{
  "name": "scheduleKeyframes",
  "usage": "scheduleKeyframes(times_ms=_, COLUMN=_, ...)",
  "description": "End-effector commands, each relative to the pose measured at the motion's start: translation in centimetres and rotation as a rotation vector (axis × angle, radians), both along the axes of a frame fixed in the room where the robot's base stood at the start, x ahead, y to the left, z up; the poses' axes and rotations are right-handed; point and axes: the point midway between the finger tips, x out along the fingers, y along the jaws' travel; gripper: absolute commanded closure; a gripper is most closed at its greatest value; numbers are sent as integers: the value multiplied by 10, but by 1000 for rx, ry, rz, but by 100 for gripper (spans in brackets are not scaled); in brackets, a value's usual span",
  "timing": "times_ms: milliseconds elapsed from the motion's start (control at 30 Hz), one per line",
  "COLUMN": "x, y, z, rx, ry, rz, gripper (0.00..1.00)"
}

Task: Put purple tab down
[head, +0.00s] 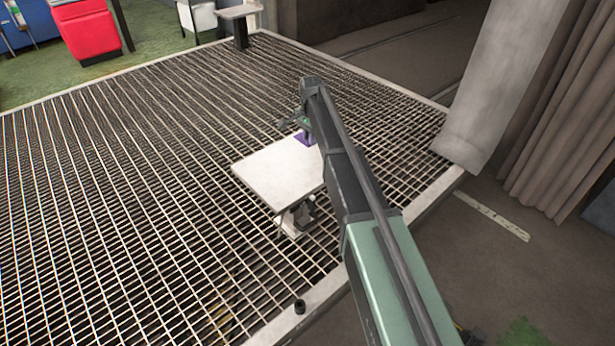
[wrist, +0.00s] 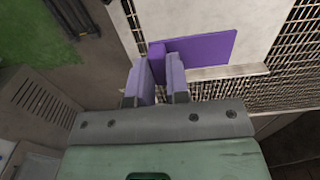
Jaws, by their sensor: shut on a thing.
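The purple tab (head: 305,139) is at the far right edge of the small white table (head: 270,172) in the head view. In the wrist view the tab shows as a narrow upright part (wrist: 157,62) between my fingers and a wide flat part (wrist: 205,50) reaching right over the white tabletop (wrist: 215,18). My gripper (wrist: 158,82) is shut on the narrow part. In the head view my gripper (head: 302,122) is partly hidden behind my arm. I cannot tell whether the tab touches the tabletop.
The table stands on a wide metal grating (head: 130,190) with a pale rim. A grey curtain (head: 560,120) and a pale panel (head: 497,85) are at the right. A red bin (head: 90,32) and a small stand (head: 239,20) are at the back left. The front of the tabletop is clear.

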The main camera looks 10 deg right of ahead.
Motion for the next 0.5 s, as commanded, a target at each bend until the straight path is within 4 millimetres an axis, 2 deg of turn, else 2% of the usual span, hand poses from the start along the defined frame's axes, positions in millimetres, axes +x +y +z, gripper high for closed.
scheduleKeyframes(times_ms=33, x=0, y=0, z=-37, rx=0, ry=0, rz=0, gripper=100)
scheduleKeyframes(times_ms=233, x=0, y=0, z=-101, rx=0, ry=0, rz=0, gripper=100)
scheduleKeyframes(times_ms=333, x=0, y=0, z=-113, rx=0, ry=0, rz=0, gripper=100)
scheduleKeyframes(times_ms=500, x=0, y=0, z=-111, rx=0, ry=0, rz=0, gripper=100)
